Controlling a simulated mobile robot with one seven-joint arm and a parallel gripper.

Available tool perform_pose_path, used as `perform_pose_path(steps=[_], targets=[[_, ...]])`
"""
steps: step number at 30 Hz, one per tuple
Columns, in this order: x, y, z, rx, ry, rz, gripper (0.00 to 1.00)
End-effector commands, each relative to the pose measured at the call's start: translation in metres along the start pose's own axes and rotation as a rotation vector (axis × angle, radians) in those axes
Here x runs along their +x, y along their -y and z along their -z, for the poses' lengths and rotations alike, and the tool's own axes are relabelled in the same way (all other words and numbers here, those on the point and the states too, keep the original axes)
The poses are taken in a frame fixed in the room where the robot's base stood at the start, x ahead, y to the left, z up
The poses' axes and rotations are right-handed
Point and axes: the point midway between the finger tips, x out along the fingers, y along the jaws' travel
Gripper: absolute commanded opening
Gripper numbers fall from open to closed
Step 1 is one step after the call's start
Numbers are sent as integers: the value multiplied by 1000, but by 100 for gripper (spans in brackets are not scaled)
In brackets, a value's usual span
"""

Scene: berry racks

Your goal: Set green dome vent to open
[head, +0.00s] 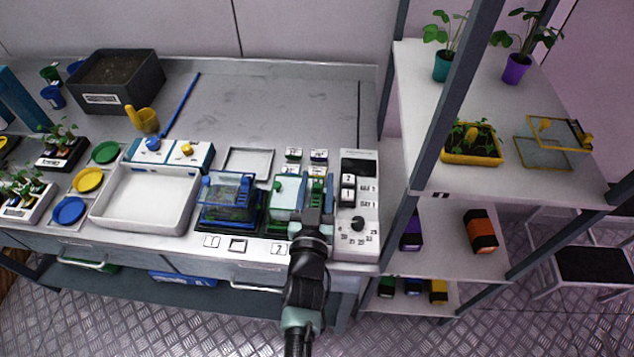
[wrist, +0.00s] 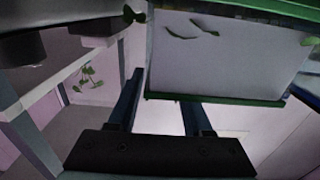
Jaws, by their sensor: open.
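The green dome (head: 287,190) stands on the bench to the right of the blue dome (head: 228,190). My gripper (head: 312,212) is over its right side and hides part of it. In the wrist view, my gripper (wrist: 163,90) is open, with its two dark fingers spread and nothing visibly held between them. A pale panel with green edges (wrist: 225,60) fills the upper middle just beyond the fingers; it seems to belong to the green dome. The vent and its setting cannot be made out clearly.
A control panel with a black knob (head: 357,224) stands just right of the dome. A white tray (head: 145,200) is further left. A grey shelf rack (head: 400,130) with plants rises at the right. The bench's back middle is mostly clear.

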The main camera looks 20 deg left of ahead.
Motion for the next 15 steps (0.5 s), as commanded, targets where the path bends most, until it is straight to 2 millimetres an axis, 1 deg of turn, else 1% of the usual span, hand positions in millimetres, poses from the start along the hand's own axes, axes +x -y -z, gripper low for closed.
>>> perform_pose_path(steps=[5,8,11,15], targets=[[-2,0,0,0,0,0,50],[-8,0,0,0,0,0,50],[-22,0,-1,0,1,0,50],[-48,0,-2,0,2,0,50]])
